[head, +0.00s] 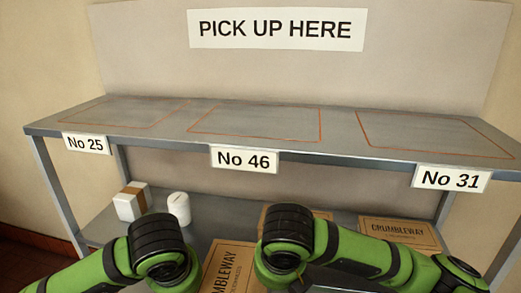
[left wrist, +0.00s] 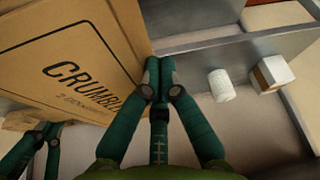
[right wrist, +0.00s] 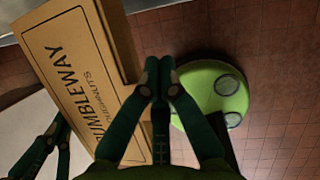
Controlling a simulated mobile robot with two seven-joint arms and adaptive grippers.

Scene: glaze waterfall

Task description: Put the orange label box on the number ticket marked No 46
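The ticket No 46 (head: 244,159) hangs on the front edge of the upper shelf, in the middle. Above it an orange outline (head: 255,122) marks an empty area. Several brown Crumbleway boxes lie below, one in the middle (head: 228,270), one at right (head: 400,232), one partly behind my right arm. No orange label shows on any of them. My left gripper (left wrist: 158,78) has its fingertips together beside a Crumbleway box (left wrist: 70,60). My right gripper (right wrist: 158,78) also has its fingertips together, near a Crumbleway box (right wrist: 75,65). Neither visibly holds anything. Both grippers are out of the head view.
A white box with a brown band (head: 131,202) and a white canister (head: 178,208) stand on the lower shelf at left.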

